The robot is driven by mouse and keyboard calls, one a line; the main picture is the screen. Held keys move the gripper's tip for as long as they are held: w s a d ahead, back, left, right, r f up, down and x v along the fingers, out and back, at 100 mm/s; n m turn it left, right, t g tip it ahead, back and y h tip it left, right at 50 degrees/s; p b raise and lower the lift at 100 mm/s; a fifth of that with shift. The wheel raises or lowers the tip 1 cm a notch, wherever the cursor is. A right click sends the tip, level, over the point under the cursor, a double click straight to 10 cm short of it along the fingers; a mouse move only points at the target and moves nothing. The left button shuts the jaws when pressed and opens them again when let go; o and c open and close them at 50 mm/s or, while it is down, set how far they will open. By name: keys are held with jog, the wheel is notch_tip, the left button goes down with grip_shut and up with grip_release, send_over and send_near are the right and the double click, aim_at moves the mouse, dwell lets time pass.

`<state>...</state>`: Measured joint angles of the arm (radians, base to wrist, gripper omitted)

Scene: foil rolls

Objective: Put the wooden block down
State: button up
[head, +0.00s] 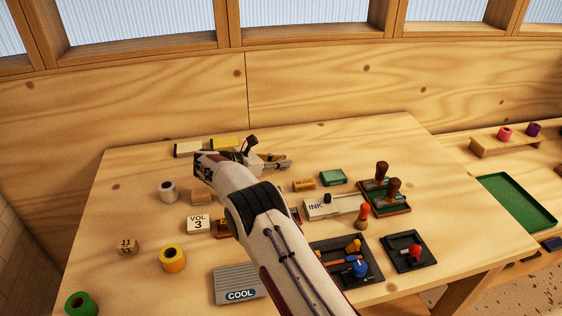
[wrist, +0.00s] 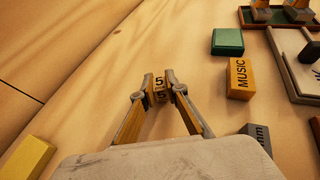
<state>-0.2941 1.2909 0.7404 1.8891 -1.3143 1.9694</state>
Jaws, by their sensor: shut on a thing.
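My gripper (wrist: 161,86) is shut on a small wooden block (wrist: 160,92) marked with the number 5, held between the two fingertips. Bare table shows around and beyond it. I cannot tell whether its underside touches the table. In the head view my gripper (head: 284,162) is over the back middle of the wooden table (head: 330,140), and the held block cannot be made out there.
A yellow block labelled MUSIC (wrist: 240,78) and a green box (wrist: 227,41) lie right of my gripper. A yellow block (wrist: 28,157) is lower left. In the head view, another wooden block marked 11 (head: 127,246) sits at front left. The table's back middle is clear.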

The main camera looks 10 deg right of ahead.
jog(key=shift+f, duration=0.15)
jog(key=o, duration=0.7)
jog(key=shift+a+r, duration=0.15)
jog(key=shift+r, duration=0.05)
jog(key=v, duration=1.1)
jog(key=shift+s+a+r, duration=0.1)
jog(key=shift+s+a, duration=0.05)
jog(key=shift+a, duration=0.15)
jog(key=shift+r, duration=0.1)
